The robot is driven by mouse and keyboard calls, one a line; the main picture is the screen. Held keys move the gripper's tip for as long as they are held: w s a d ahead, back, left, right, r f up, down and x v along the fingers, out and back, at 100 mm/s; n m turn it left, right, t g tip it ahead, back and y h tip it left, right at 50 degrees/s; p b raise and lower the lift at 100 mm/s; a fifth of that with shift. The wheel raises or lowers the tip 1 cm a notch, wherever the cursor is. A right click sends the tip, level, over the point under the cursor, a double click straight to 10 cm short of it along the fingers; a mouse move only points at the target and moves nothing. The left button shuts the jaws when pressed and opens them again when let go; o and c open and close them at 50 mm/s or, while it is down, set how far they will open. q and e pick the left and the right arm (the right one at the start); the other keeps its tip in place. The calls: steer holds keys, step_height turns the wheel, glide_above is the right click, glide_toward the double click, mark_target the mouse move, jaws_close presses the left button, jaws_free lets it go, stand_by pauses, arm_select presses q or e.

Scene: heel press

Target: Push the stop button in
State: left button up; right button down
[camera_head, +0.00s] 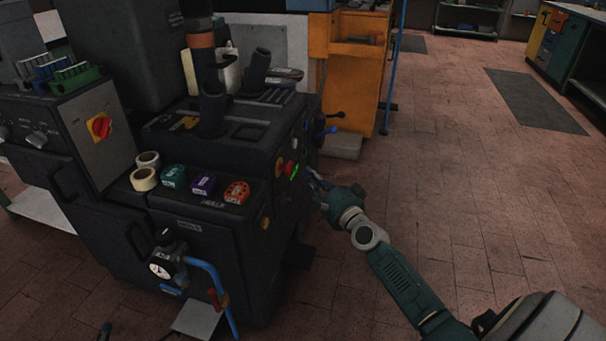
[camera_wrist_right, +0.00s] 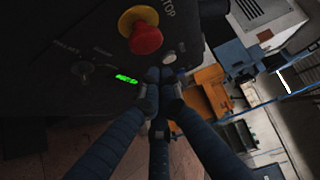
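The stop button (camera_wrist_right: 146,38) is a red mushroom head on a yellow collar, with the word STOP beside it on the dark panel. In the head view the red button (camera_head: 290,167) is small, on the right-hand face of the dark machine. My right gripper (camera_head: 314,180) is just right of that face, empty. In the wrist view its fingertips (camera_wrist_right: 160,75) are drawn together just below the button in the picture. I see no clear contact with it. Dark tips at the head view's bottom left edge may be my left gripper (camera_head: 105,331); most of it is hidden.
A glowing green display (camera_wrist_right: 126,78), a knob (camera_wrist_right: 81,69) and a pale button (camera_wrist_right: 169,57) sit near the stop button. Tape rolls (camera_head: 146,170) lie on the machine's ledge. An orange cabinet (camera_head: 350,75) stands behind. The floor (camera_head: 460,190) right of the machine is clear.

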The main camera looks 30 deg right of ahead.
mark_target(287, 168)
arm_select(q)
steer(key=shift+s+a+f+g, duration=0.2)
steer(key=shift+s+f+g, duration=0.15)
steer(key=shift+f, duration=0.25)
steer(key=shift+s+a+f+g, duration=0.2)
steer(key=shift+s+f+g, duration=0.05)
steer(key=shift+s+f, duration=0.25)
arm_select(e)
steer(key=shift+w+a+r, duration=0.1)
steer(key=shift+w+a, duration=0.8)
arm_select(q)
steer(key=shift+f, duration=0.1)
arm_select(e)
steer(key=shift+w, duration=0.1)
